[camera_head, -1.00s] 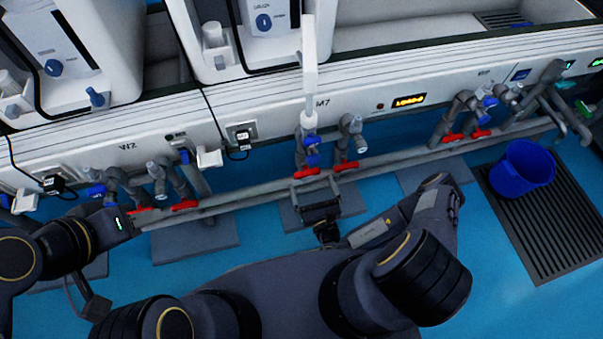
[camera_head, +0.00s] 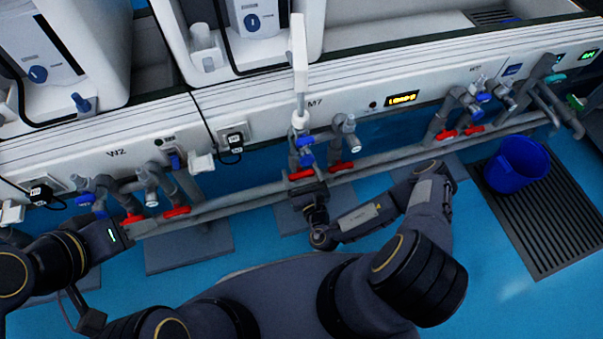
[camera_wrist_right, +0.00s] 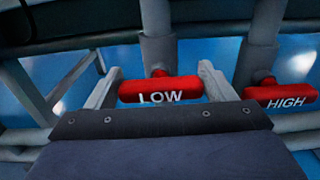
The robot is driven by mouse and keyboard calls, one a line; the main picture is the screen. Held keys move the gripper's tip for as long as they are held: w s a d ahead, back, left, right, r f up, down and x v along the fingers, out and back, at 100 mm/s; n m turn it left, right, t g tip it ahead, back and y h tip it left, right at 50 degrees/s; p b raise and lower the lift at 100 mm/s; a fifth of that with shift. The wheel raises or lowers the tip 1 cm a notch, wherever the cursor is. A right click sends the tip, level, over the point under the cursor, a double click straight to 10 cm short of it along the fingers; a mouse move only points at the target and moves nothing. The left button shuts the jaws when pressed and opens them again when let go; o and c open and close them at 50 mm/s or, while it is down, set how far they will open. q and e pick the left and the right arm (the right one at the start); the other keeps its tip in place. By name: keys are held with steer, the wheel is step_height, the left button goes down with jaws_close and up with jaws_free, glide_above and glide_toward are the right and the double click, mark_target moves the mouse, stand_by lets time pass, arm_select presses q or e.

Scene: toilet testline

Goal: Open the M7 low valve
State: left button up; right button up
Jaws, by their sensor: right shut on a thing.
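The red M7 LOW valve handle (camera_head: 301,175) is at the left of the M7 pair on the pipe under the M7 label. In the right wrist view the LOW handle (camera_wrist_right: 160,90) lies crosswise between the two grey fingers of my right gripper (camera_wrist_right: 158,78), which is shut on its ends. In the head view my right gripper (camera_head: 305,187) is at this handle and partly hides it. The red HIGH handle (camera_wrist_right: 282,95) is just right of the right finger, outside the grip. My left gripper (camera_head: 134,229) is by the W2 pipes; its fingers are unclear.
The M7 HIGH handle also shows in the head view (camera_head: 341,167). Red W2 handles (camera_head: 176,211) are at the left, and another red pair (camera_head: 446,136) is further right. A long grey pipe (camera_head: 240,203) runs along the bench. A blue bucket (camera_head: 516,165) stands on a floor grate (camera_head: 545,215).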

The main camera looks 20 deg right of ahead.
steer(key=shift+r+n+p, duration=0.25)
steer(key=shift+n+p, duration=0.15)
steer(key=shift+p, duration=0.45)
steer(key=shift+c, duration=0.5)
steer(key=n+p, duration=0.4)
steer(key=p, duration=0.1)
steer(key=n+p, duration=0.1)
steer(key=p, duration=0.1)
steer(key=shift+a+n+p, duration=0.25)
steer(key=shift+n+p, duration=0.05)
steer(key=shift+n, duration=0.1)
steer(key=shift+f+n+p, duration=0.1)
steer(key=shift+n+p, duration=0.2)
steer(key=shift+n, duration=0.1)
steer(key=shift+f+n+p, duration=0.15)
steer(key=shift+n+p, duration=0.15)
steer(key=shift+n, duration=0.6)
steer(key=shift+a+f+n, duration=0.1)
steer(key=shift+n, duration=0.8)
steer(key=n, duration=0.3)
steer(key=shift+f+n, duration=0.15)
steer(key=shift+n, duration=0.15)
steer(key=shift+f+n, duration=0.1)
steer(key=shift+n, duration=1.5)
